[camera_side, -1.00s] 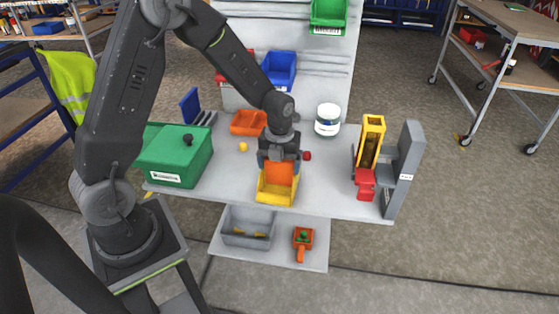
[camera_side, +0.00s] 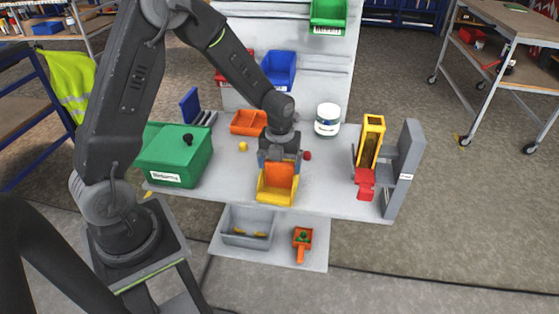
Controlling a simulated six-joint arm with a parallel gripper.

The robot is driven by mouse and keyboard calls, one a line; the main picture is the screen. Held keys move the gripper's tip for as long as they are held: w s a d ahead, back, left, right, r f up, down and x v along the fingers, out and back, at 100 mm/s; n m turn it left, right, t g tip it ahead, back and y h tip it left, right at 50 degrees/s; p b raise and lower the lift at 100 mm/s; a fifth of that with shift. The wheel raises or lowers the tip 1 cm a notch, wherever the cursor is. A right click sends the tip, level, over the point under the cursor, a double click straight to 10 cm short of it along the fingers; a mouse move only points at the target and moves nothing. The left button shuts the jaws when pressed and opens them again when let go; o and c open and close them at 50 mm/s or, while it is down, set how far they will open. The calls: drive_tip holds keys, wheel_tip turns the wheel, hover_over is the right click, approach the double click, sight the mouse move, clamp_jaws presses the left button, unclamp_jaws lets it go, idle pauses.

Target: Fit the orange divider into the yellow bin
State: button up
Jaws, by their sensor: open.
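The yellow bin (camera_side: 275,198) stands on the grey table near its front edge. The orange divider (camera_side: 279,174) is upright at the bin, with its lower part behind the bin's front wall; whether it sits fully in the bin I cannot tell. My gripper (camera_side: 279,158) is right above the bin, pointing down, with its jaws open around the divider's upper part. The fingertips are partly hidden, and contact with the divider cannot be made out.
A green lidded box (camera_side: 178,158) is on the left, an orange bin (camera_side: 248,122) behind, and a white jar (camera_side: 327,120) behind right. A yellow tower (camera_side: 370,142) with a red piece stands right. A small red object (camera_side: 307,155) lies close beside my gripper.

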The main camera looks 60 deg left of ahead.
wheel_tip(320, 180, up, 13)
drive_tip(key=s+d+r+n+t, duration=0.1)
drive_tip(key=s+d+r+n, duration=0.1)
drive_tip(key=s+n, duration=0.4)
drive_tip(key=s+d+r+n+t, duration=0.2)
drive_tip(key=s+n, duration=0.4)
drive_tip(key=n, duration=0.6)
drive_tip(key=s+d+r+n+t, duration=0.2)
drive_tip(key=s+r+n, duration=0.3)
drive_tip(key=n, duration=0.4)
drive_tip(key=shift+s+d+r+n, duration=0.25)
drive_tip(key=shift+s+d+n, duration=0.05)
drive_tip(key=shift+s+d, duration=0.55)
